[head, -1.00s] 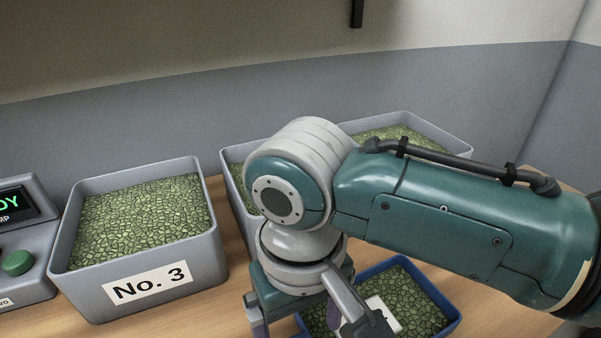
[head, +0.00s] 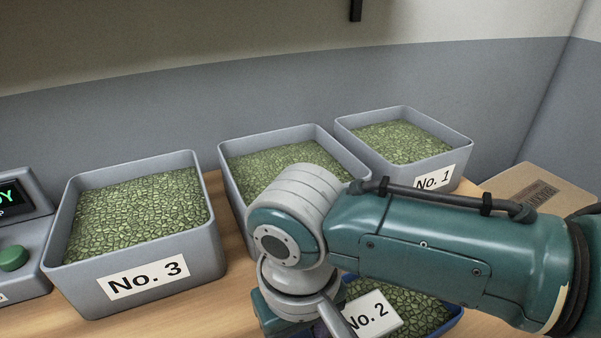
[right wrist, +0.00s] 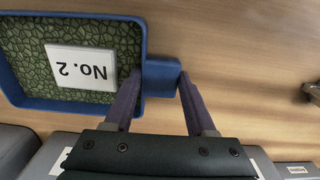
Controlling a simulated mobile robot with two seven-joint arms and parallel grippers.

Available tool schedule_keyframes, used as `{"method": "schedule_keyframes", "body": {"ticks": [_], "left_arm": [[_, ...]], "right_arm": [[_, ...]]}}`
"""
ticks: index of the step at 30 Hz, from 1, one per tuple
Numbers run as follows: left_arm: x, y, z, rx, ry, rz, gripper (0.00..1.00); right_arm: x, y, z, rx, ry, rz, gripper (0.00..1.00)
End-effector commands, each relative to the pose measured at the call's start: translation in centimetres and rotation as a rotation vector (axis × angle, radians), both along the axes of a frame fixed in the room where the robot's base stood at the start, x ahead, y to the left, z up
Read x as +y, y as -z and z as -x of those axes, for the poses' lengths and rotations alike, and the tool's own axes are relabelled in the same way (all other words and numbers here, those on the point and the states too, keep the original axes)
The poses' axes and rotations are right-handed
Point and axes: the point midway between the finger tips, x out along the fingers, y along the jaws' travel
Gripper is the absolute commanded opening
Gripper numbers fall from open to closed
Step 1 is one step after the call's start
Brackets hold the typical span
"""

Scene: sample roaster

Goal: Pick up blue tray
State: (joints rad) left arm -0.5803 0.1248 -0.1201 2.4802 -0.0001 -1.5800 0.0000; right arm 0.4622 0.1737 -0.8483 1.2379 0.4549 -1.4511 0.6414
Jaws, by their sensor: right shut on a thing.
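The blue tray (head: 456,318) is low in the head view, partly hidden behind my right arm. In the right wrist view the blue tray (right wrist: 60,104) fills the upper left. It holds green beans (right wrist: 122,38) and a white card (right wrist: 80,66) reading "No. 2". A blue tab (right wrist: 162,82) sticks out from its side. My right gripper (right wrist: 161,72) is shut on this tab, one finger on each side. In the head view its fingertips are hidden. I cannot tell whether the tray touches the table. My left gripper is not in view.
Grey bins of green beans stand behind: "No. 3" (head: 146,276) at left, an unlabelled-looking one (head: 232,182) in the middle, "No. 1" (head: 398,172) at right. A cardboard box (head: 540,190) lies at far right. A machine with a green button (head: 13,257) is at the left edge.

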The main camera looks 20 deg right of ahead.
Motion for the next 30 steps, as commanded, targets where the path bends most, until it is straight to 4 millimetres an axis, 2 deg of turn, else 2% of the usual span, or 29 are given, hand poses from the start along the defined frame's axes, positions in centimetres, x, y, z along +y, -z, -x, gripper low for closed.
{"method": "schedule_keyframes", "body": {"ticks": [1,11,25,30], "left_arm": [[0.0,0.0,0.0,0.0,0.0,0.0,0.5],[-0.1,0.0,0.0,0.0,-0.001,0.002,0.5],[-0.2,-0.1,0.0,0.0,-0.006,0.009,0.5],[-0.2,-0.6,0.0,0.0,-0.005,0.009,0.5]], "right_arm": [[0.0,0.0,0.0,0.0,0.0,0.0,0.38],[0.0,0.0,0.0,0.0,0.0,0.001,0.01],[0.0,-0.1,0.0,-0.001,0.0,0.001,0.0],[0.0,-1.3,0.0,-0.001,0.0,0.0,0.0]]}}
